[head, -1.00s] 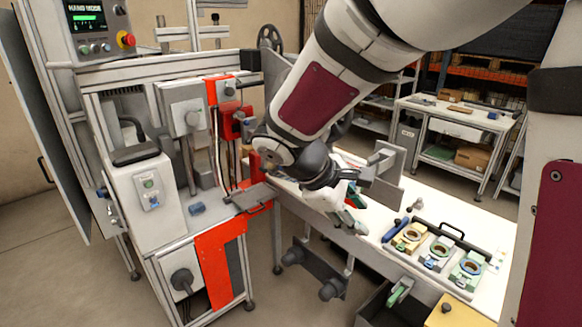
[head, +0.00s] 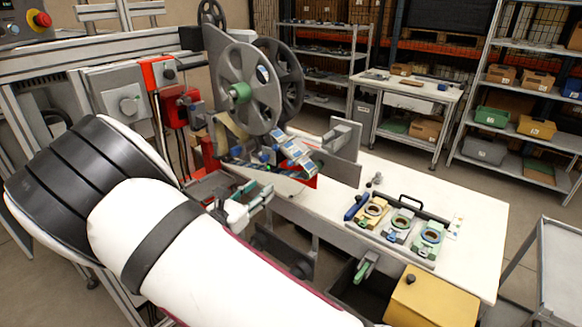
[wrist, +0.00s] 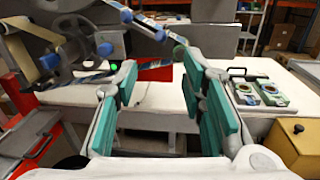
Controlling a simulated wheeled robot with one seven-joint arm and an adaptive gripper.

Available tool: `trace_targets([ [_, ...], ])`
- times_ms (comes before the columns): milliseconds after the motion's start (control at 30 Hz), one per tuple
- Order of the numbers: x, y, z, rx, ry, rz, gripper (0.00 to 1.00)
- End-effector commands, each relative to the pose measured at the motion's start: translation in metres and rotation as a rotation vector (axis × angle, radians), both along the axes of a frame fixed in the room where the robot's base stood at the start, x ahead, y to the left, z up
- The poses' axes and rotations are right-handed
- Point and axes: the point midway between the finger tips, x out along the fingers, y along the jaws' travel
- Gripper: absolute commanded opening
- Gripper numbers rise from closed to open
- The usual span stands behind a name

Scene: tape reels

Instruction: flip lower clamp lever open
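My gripper (head: 250,203) is open and empty in front of the reel machine, near the left end of the white bench. Below the reel is a slanted strip with blue and pale parts (head: 292,152), which also crosses the top of the wrist view (wrist: 150,25). I cannot tell which small part there is the lower clamp lever. The gripper appears to touch none of these.
The white bench (head: 465,210) carries a tray with several round-holed fixtures (head: 398,228) and an upright grey plate (head: 342,150). A green-handled part (head: 366,266) and a yellow box (head: 432,296) are at its front. A red-orange frame (wrist: 15,70) is left in the wrist view.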

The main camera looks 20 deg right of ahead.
Motion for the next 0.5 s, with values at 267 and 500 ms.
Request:
trace_targets([
  [267, 0.028, -0.033, 0.001, 0.002, -0.001, -0.006, 0.37],
  [500, 0.060, -0.068, 0.001, 0.004, -0.001, -0.007, 0.37],
])
